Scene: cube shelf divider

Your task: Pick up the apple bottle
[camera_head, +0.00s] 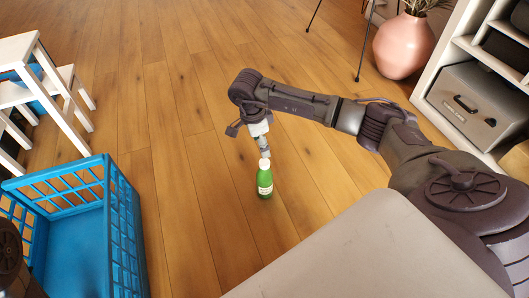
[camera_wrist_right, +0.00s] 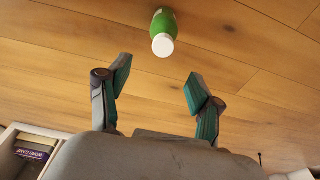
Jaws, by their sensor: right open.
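The apple bottle (camera_head: 265,184) is green with a white cap and a pale label. It stands upright on the wooden floor, right of the blue crate. My right gripper (camera_head: 263,147) is just above and behind its cap in the head view. In the right wrist view the bottle (camera_wrist_right: 164,28) lies beyond the fingertips, between their lines, with its cap towards me. The right gripper (camera_wrist_right: 158,76) is open and empty there, its two fingers spread apart. My left gripper is not visible.
A blue crate (camera_head: 107,225) stands at the lower left. White furniture (camera_head: 45,70) is at the upper left. A pink vase (camera_head: 403,45) and a shelf with a grey box (camera_head: 478,105) are at the right. The floor around the bottle is clear.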

